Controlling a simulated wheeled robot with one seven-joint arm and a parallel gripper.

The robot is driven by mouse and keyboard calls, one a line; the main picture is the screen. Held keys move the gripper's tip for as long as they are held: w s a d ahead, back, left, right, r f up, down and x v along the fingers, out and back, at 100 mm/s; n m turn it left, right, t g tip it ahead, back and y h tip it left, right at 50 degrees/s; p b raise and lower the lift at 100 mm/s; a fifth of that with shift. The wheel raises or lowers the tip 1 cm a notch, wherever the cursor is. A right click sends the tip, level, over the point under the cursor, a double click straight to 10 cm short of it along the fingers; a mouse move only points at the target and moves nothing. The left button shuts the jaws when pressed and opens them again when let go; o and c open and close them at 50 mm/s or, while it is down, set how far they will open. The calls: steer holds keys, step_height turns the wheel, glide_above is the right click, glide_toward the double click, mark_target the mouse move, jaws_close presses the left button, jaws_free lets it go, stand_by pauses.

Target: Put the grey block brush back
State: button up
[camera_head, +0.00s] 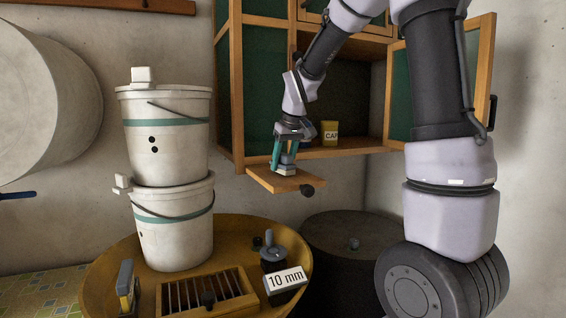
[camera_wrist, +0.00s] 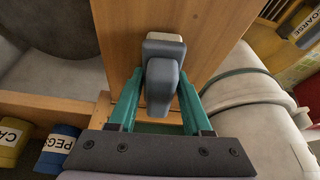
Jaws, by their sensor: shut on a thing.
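My gripper (camera_head: 285,162) is shut on the grey block brush (camera_wrist: 161,82), its teal fingers on either side. The brush has a rounded dark grey body and a cream end (camera_wrist: 166,38). In the head view, the brush's pale lower part (camera_head: 286,171) shows between the fingertips, mostly hidden by them. It is over a small wooden flap (camera_head: 262,179) with a dark knob, which sticks out below the cabinet. I cannot tell whether the brush touches the flap. The wooden board also shows beneath it in the wrist view (camera_wrist: 205,35).
The cabinet (camera_head: 237,100) stands behind, its right door (camera_head: 484,75) open, with a yellow tin (camera_head: 329,133) inside. Stacked white buckets (camera_head: 165,150) stand left in a wide wooden basin (camera_head: 98,285).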

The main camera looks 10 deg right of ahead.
steer(key=shift+f, duration=0.15)
steer(key=o, duration=1.2)
steer(key=v, duration=1)
steer(key=shift+s+r, duration=0.25)
steer(key=shift+s, duration=0.1)
steer(key=s+d+m+t, duration=0.1)
steer(key=s+m, duration=0.1)
steer(key=s, duration=0.5)
steer(key=s+d+f+m+t, duration=0.1)
steer(key=s+d+m, duration=0.1)
steer(key=s, duration=0.4)
steer(key=s+d+f+m, duration=0.1)
steer(key=s+m, duration=0.2)
steer(key=s, duration=0.4)
steer(key=shift+s+d+m+t+y, duration=0.3)
steer(key=shift+s+t, duration=0.1)
